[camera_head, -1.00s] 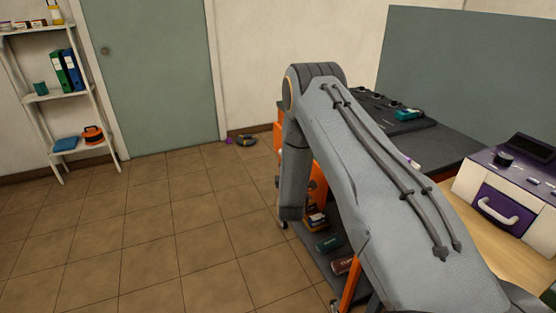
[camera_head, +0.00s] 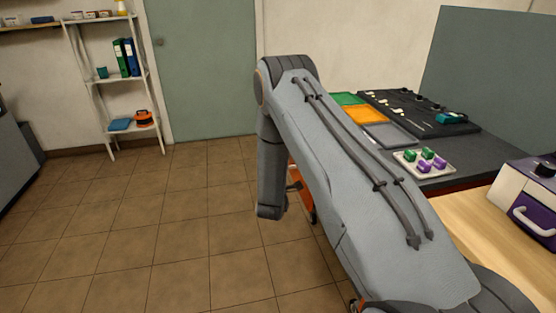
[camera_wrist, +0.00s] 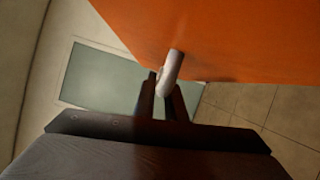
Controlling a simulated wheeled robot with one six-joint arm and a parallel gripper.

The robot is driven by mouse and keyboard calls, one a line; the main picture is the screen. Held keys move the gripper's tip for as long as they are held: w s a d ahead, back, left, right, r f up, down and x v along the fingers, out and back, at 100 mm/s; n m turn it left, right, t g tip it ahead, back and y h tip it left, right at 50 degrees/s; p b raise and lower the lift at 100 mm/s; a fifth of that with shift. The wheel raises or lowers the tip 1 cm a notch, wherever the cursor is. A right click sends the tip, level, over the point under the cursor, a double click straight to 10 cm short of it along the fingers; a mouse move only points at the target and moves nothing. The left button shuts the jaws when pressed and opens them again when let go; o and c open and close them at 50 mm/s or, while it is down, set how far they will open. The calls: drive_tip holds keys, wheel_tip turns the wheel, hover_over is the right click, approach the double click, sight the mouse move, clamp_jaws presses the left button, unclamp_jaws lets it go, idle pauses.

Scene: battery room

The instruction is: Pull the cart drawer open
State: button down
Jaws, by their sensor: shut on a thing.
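The wrist view shows a plain orange panel (camera_wrist: 235,40), the cart drawer's front, with a short pale handle (camera_wrist: 172,68) standing out from it. My gripper (camera_wrist: 163,90) is shut on this handle, with one dark finger on each side. In the head view a narrow orange part of the cart (camera_head: 306,205) shows beside my arm. The cart's dark top (camera_head: 470,158) lies behind my arm.
On the dark top are an orange tray (camera_head: 366,114), a green tray (camera_head: 347,99), a black tool mat (camera_head: 412,110) and a pale tray (camera_head: 400,165) with green and purple pieces. A white-purple device (camera_head: 525,195) stands at right. Tiled floor at left is clear; a shelf (camera_head: 112,75) stands behind.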

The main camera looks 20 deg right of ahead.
drive_tip(key=shift+w+a, duration=0.1)
drive_tip(key=c, duration=1.8)
unclamp_jaws()
drive_tip(key=shift+w, duration=0.1)
drive_tip(key=b+v, duration=0.1)
drive_tip(key=v, duration=0.7)
drive_tip(key=shift+w, duration=0.1)
